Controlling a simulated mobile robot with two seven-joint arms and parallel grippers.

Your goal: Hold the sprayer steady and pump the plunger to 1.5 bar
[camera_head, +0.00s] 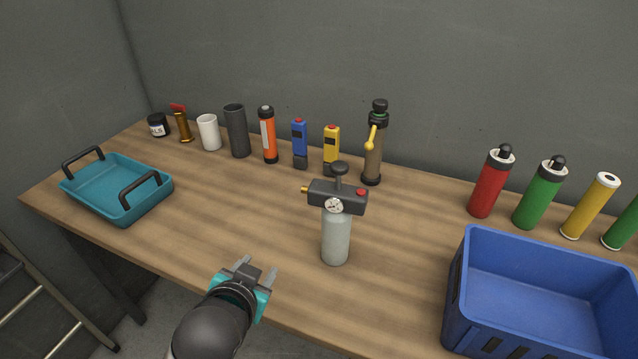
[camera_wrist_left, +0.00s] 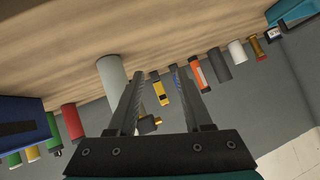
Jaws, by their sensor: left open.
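The sprayer (camera_head: 336,235) stands upright on the wooden table near its front edge. It has a pale grey bottle, a dark head with a round gauge (camera_head: 334,205), a brass nozzle and a red button. Its plunger (camera_head: 340,172) rises from the top with a black knob. The gauge reading is too small to tell. My left gripper (camera_head: 257,270) is open and empty, in front and to the left of the sprayer, apart from it. In the left wrist view the sprayer's bottle (camera_wrist_left: 112,75) shows beside the left finger of the open gripper (camera_wrist_left: 160,80). My right gripper is not in view.
A blue crate (camera_head: 560,250) stands at the right front, and a teal tray (camera_head: 120,205) with black handles at the left. Several bottles, cups and devices line the back, with a brown pump (camera_head: 373,160) behind the sprayer. Table left of the sprayer is clear.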

